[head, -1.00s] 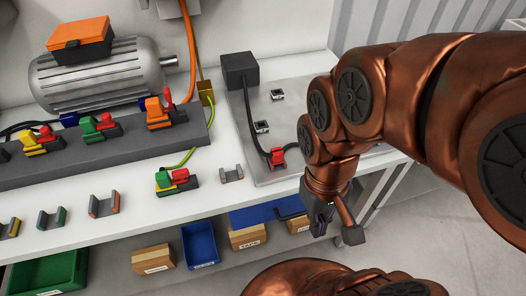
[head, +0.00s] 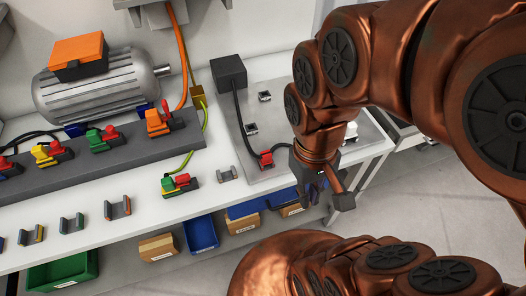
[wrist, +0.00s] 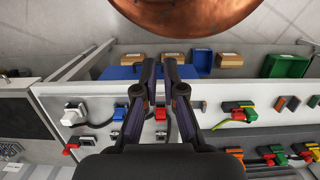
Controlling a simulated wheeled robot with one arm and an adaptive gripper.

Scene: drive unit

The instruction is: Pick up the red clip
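The red clip (head: 266,158) sits on the metal plate at the end of a black cable. In the wrist view a red clip (wrist: 160,114) shows between the finger linkages, and I take it to be the same one. My gripper (head: 308,190) hangs just right of the clip and nearer the table's front edge, apart from it. In the wrist view the fingertips of my gripper (wrist: 160,68) have a narrow gap between them with nothing held. They appear over the blue bin below the table edge.
The metal plate (head: 290,113) also carries a black box (head: 229,74) and small metal holders. A green-and-red connector (head: 180,183) and a grey bracket (head: 226,173) stand to the left. The wrist view shows a white plug (wrist: 73,115) and another red part (wrist: 70,148).

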